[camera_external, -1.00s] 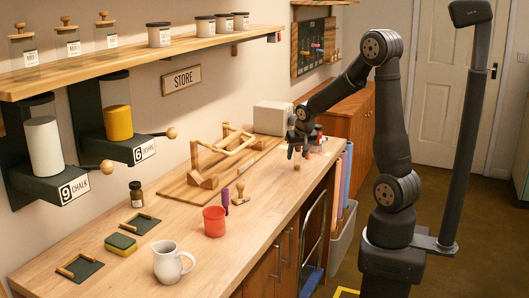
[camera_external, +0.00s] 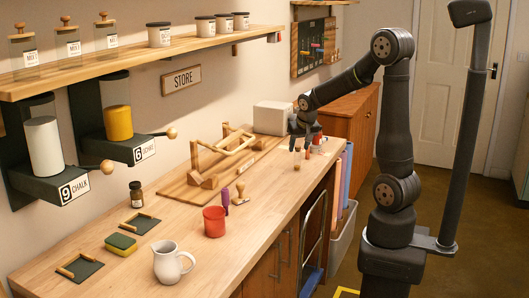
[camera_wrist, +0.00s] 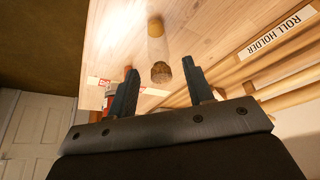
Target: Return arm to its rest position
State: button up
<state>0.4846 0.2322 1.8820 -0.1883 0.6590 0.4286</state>
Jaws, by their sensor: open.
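My gripper (camera_external: 302,148) is above the far right part of the wooden worktop (camera_external: 130,258), fingers pointing down. In the wrist view my gripper (camera_wrist: 160,80) has its two fingers apart with nothing held between them. A small brown cork-like piece (camera_external: 297,166) stands on the worktop just below the fingers. In the wrist view a clear, brown-ended object (camera_wrist: 160,68) shows beyond and between the fingertips; I cannot tell whether they touch it.
A wooden roll holder (camera_external: 215,165) stands left of my gripper, with a white box (camera_external: 272,118) behind. A red cup (camera_external: 214,221), a white jug (camera_external: 170,262) and a dark jar (camera_external: 136,194) stand nearer. A shelf (camera_external: 150,52) overhangs the left side.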

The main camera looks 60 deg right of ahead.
jog(key=x, duration=0.5)
jog(key=shift+f, duration=0.35)
jog(key=shift+w+d+r, duration=0.1)
jog(key=shift+w+r, duration=0.05)
jog(key=shift+r, duration=0.15)
notch_tip(320, 180, up, 3)
jog(key=shift+r, duration=0.1)
jog(key=shift+s+r, duration=0.25)
jog(key=shift+s+d+r, duration=0.1)
jog(key=shift+s+d, duration=0.05)
jog(key=shift+s, duration=0.1)
